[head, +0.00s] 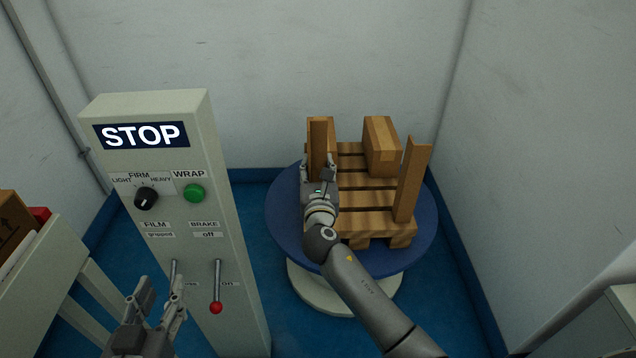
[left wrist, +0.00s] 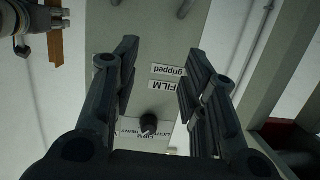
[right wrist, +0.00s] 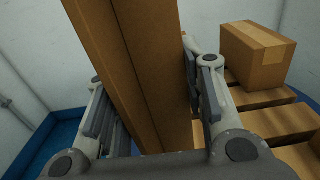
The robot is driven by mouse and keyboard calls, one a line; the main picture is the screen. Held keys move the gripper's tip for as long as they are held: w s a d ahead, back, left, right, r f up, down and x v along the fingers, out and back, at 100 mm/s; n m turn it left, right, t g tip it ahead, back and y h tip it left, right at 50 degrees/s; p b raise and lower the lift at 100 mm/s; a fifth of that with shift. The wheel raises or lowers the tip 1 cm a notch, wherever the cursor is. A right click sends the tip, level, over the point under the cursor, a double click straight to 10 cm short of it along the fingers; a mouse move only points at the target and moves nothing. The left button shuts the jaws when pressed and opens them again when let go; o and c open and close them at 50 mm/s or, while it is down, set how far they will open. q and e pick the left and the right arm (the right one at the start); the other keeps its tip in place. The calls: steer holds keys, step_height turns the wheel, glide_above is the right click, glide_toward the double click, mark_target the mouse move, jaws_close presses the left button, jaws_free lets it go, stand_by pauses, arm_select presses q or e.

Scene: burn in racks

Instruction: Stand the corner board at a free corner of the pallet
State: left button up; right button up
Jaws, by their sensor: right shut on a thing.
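My right gripper (head: 319,168) is shut on a tall brown corner board (head: 318,138), held upright at the left side of the wooden pallet (head: 376,222). In the right wrist view the corner board (right wrist: 140,70) stands between the fingers; its lower end is hidden, so I cannot tell whether it touches the pallet. Another corner board (head: 412,180) stands at the pallet's near right corner. A carton (head: 380,148) sits at the pallet's far right and also shows in the right wrist view (right wrist: 258,55). My left gripper (head: 164,290) is open and empty before the control post.
The pallet rests on a blue turntable (head: 283,232). The grey control post (head: 225,260) has a STOP display, a knob, a green button and a red-tipped lever (head: 217,285). Walls close in behind and right. A bench with a carton (head: 14,232) is at left.

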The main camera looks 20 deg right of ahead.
mark_target(318, 179)
steer(key=shift+w+d+f+b, duration=0.2)
steer(key=shift+w+f+b, duration=0.2)
steer(key=shift+f, duration=0.2)
steer(key=shift+w+f+b, duration=0.3)
steer(key=shift+f+b, duration=0.4)
steer(key=shift+f, duration=0.25)
steer(key=shift+d+f+b, duration=0.1)
steer(key=shift+f+b, duration=0.45)
steer(key=shift+f, duration=0.2)
arm_select(q)
steer(key=s+d+r+t+h, duration=0.1)
steer(key=s+r+t+h, duration=0.2)
steer(key=r+t, duration=0.6)
steer(key=shift+d+r, duration=0.2)
steer(key=shift+r, duration=2.8)
arm_select(e)
steer(key=shift+f, duration=0.1)
arm_select(q)
steer(key=shift+t, duration=0.3)
arm_select(e)
steer(key=shift+f, duration=0.1)
steer(key=o, duration=1)
arm_select(q)
steer(key=shift+s+r, duration=0.15)
